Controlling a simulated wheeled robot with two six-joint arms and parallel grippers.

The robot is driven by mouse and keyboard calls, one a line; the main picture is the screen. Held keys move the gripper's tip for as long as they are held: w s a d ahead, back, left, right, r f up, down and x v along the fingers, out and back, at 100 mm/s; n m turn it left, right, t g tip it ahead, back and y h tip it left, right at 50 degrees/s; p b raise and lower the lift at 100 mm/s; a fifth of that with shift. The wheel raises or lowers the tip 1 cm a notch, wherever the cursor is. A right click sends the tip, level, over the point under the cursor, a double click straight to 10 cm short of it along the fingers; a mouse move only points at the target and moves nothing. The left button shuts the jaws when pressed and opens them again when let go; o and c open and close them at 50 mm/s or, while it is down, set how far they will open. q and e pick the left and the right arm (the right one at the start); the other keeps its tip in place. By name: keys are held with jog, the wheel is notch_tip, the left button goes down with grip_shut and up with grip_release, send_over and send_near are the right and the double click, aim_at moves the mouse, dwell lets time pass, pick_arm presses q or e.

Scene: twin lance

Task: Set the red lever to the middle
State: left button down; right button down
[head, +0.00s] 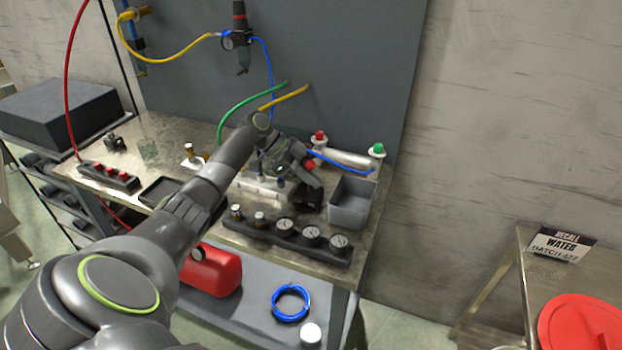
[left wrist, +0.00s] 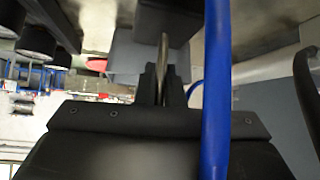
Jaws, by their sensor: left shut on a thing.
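My left gripper (head: 308,184) reaches down over the right part of the metal workbench, among the fittings. A small red part (head: 309,165) shows right at it; I cannot tell if this is the red lever. In the left wrist view the two dark fingers (left wrist: 161,88) are shut on a thin, pale-edged upright piece (left wrist: 165,50). Its colour and full shape are mostly hidden. A small red piece (left wrist: 97,64) shows left of the fingers, apart from them. My right gripper is in neither view.
The workbench (head: 222,133) carries a gauge strip (head: 285,237), a grey open bin (head: 350,203), a red-knobbed fitting (head: 319,136) and a green-knobbed one (head: 377,150). Blue hose (left wrist: 217,90) runs close past the gripper. A side table with a red lid (head: 585,325) stands at right.

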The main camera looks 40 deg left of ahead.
pick_arm(q)
jog(key=c, duration=1.2)
grip_release()
jog(key=shift+w+d+r, duration=0.35)
jog(key=shift+d+r, duration=0.1)
jog(key=shift+r, duration=0.15)
jog(key=shift+c, duration=0.2)
jog(key=shift+s+a, duration=0.1)
jog(key=shift+s, duration=0.1)
jog(key=shift+a, duration=0.3)
jog(key=b+v, duration=0.4)
jog(key=v, duration=1.3)
jog(key=shift+s+d, duration=0.2)
